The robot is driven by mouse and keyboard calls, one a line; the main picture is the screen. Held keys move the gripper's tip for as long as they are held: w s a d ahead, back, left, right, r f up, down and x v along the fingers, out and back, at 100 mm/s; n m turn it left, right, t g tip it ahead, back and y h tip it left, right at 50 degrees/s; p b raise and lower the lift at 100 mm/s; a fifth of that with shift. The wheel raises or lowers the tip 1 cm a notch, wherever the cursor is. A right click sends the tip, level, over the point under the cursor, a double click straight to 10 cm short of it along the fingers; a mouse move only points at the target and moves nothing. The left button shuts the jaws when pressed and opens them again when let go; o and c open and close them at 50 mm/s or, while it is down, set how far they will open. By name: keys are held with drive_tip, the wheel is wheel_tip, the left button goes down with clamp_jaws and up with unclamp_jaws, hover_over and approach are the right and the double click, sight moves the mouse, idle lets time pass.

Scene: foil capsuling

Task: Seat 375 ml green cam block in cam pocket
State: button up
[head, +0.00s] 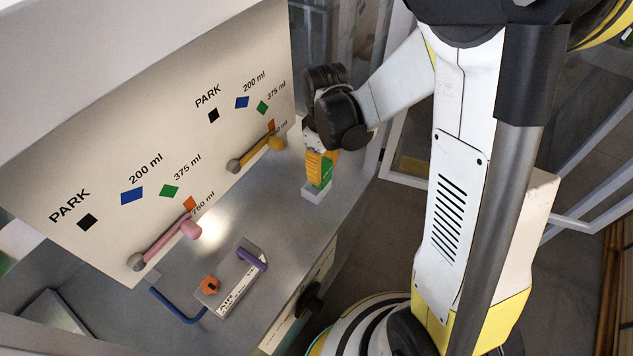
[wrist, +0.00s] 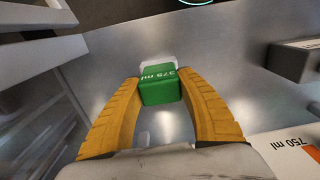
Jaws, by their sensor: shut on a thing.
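The green cam block (wrist: 162,92), lettered "375 ml", is between the yellow fingers of my gripper (wrist: 160,90) in the wrist view. In the head view my gripper (head: 321,165) points down at the right side of the metal counter, and the green block (head: 327,172) shows partly behind a finger. A small pale square base (head: 317,193), perhaps the cam pocket, lies directly below the block. Its pale edge also shows behind the block in the wrist view (wrist: 158,68). Whether the block touches it or sits inside it I cannot tell.
A cream panel (head: 150,120) with coloured diamond marks stands behind the counter. An orange block (head: 209,285) sits on a grey fixture at the front.

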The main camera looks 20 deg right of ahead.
drive_tip(key=shift+w+a+f, duration=0.5)
drive_tip(key=shift+w+f, duration=0.1)
drive_tip(key=shift+w, duration=0.25)
drive_tip(key=shift+f+b, duration=1.1)
drive_tip(key=shift+f, duration=0.85)
drive_tip(key=shift+f, duration=0.15)
drive_tip(key=o, duration=1.2)
